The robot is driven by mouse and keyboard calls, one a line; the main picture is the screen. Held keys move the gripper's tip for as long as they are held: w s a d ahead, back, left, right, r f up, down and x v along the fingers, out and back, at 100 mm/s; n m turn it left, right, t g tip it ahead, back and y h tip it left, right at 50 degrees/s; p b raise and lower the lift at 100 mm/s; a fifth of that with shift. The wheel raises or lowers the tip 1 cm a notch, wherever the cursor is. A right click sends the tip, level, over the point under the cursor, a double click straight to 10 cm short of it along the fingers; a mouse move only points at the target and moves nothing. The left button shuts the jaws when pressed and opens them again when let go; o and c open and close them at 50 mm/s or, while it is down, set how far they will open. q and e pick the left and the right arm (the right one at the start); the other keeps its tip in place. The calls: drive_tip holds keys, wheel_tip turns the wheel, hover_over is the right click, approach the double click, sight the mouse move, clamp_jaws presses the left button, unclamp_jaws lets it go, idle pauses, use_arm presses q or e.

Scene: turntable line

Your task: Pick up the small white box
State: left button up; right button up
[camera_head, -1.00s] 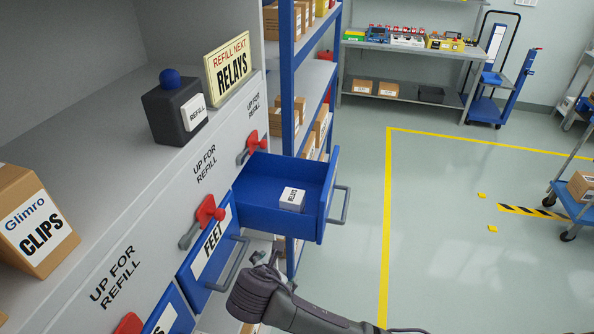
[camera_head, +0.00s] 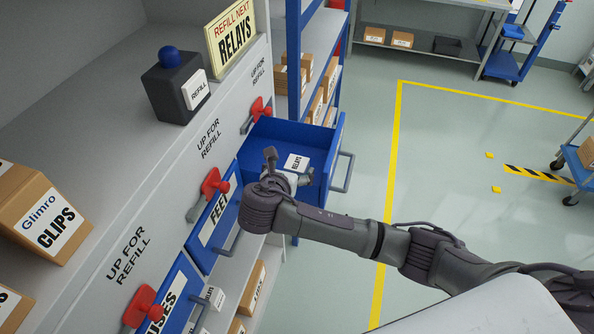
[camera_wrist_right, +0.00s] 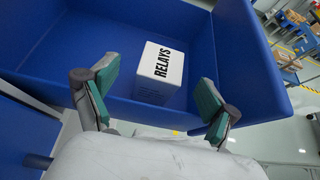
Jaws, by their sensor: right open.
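The small white box (camera_head: 297,162), labelled RELAYS, lies in the open blue drawer (camera_head: 263,139). In the right wrist view the white box (camera_wrist_right: 160,70) rests on the drawer floor, ahead of the fingers. My right gripper (camera_head: 289,167) is at the drawer's near side, just short of the box; its fingers partly cover the box's lower edge in the head view. In the wrist view the right gripper (camera_wrist_right: 153,96) is open, with green pads left and right of the box and nothing between them. My left gripper is out of view.
The drawer's front panel and handle (camera_head: 343,171) stick out to the right of the box. Red levers (camera_head: 212,183) line the cabinet face. A FEET drawer (camera_head: 212,225) sits nearer, and a dark refill button box (camera_head: 175,88) stands on top. The floor to the right is mostly clear.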

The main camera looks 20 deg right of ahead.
sight(296, 164)
drive_tip(key=p+x, duration=0.2)
drive_tip(key=x, duration=0.2)
drive_tip(key=shift+d, duration=0.25)
drive_tip(key=shift+w+d+f, duration=0.15)
drive_tip(key=shift+w+f, duration=0.05)
drive_tip(key=shift+w, duration=0.05)
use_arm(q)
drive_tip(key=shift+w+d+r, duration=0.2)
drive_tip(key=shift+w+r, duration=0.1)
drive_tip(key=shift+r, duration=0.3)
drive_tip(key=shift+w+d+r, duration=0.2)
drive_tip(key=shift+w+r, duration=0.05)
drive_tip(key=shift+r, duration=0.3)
use_arm(e)
drive_tip(key=shift+r, duration=0.1)
drive_tip(key=c, duration=1.4)
